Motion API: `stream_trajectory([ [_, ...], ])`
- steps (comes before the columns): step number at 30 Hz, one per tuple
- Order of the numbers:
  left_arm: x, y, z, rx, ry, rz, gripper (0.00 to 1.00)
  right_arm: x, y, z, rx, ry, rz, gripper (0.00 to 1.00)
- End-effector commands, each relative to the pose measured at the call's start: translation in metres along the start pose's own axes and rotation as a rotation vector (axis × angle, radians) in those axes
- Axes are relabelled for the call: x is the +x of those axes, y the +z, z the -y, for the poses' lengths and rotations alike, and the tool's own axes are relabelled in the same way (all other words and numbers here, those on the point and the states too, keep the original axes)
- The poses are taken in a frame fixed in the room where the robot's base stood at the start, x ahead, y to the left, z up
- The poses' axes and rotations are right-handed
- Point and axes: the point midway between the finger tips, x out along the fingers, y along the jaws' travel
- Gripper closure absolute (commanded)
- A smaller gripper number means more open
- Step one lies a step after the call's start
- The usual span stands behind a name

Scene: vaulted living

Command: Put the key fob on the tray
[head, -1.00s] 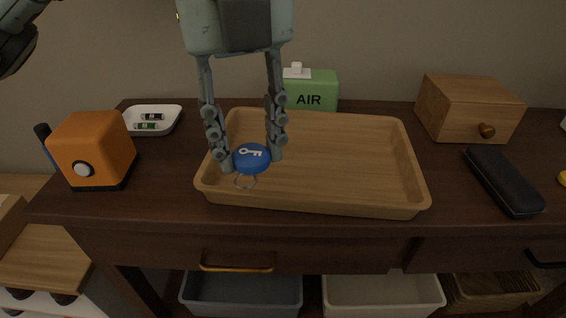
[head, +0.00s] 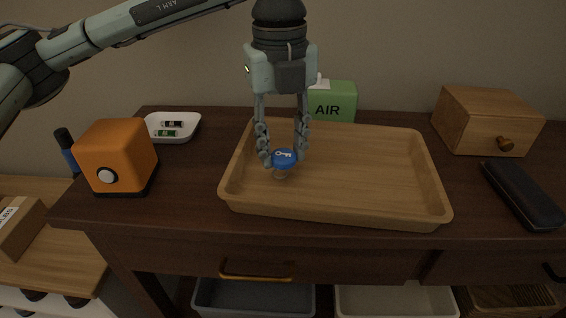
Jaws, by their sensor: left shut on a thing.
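The key fob (head: 284,155) is a round blue disc with a white key symbol and a small metal ring below it. My left gripper (head: 284,158) points down and is shut on the fob, with a finger on each side. The fob is over the left part of the wooden tray (head: 370,170), inside its rim in the picture; I cannot tell whether it touches the tray floor. The tray lies on the dark wooden dresser and is otherwise empty. My right gripper is not in view.
An orange cube device (head: 118,152) and a white dish with batteries (head: 186,123) stand left of the tray. A green AIR box (head: 335,100) is behind it. A small wooden drawer box (head: 482,118) and a dark case (head: 521,192) are at the right.

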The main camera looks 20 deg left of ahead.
Motion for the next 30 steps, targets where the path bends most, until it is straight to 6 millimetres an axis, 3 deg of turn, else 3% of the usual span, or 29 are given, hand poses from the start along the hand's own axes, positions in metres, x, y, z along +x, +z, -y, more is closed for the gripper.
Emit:
stream_trajectory([
  [10,0.039,0.001,-0.001,-0.001,0.002,-0.002,0.85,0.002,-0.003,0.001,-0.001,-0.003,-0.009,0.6],
  [25,0.044,0.001,-0.001,-0.001,0.0,0.0,0.85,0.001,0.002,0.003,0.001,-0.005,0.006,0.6],
  [26,0.044,0.001,-0.001,-0.001,0.0,0.0,0.63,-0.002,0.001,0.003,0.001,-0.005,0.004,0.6],
  [30,0.043,0.001,-0.001,-0.001,0.0,0.0,0.45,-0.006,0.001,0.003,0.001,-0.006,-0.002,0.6],
])
